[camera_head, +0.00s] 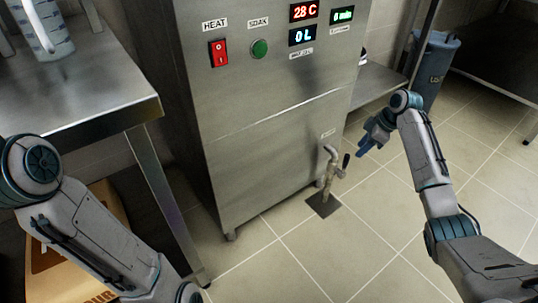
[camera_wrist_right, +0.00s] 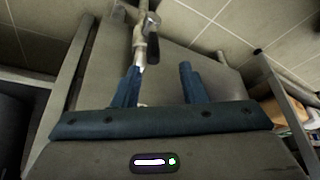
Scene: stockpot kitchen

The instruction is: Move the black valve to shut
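The black valve (camera_head: 346,160) is the short dark lever on the metal drain tap (camera_head: 330,165) at the lower front right of the steel machine. In the right wrist view, the black lever (camera_wrist_right: 153,45) and the tap (camera_wrist_right: 139,40) show beyond the fingertips, nearer the left finger. My right gripper (camera_head: 363,146) is to the right of the lever and apart from it. Its two blue fingers are spread with nothing between them, as the wrist view of the gripper (camera_wrist_right: 159,67) shows. My left arm comes in at the lower left; its gripper is out of view.
The steel machine (camera_head: 265,140) has a red HEAT switch (camera_head: 218,53), a green SOAK button (camera_head: 259,48) and lit displays. A dark floor drain (camera_head: 323,204) lies under the tap. A steel table (camera_head: 85,85) stands left, a blue bin (camera_head: 434,70) back right. Tiled floor is clear in front.

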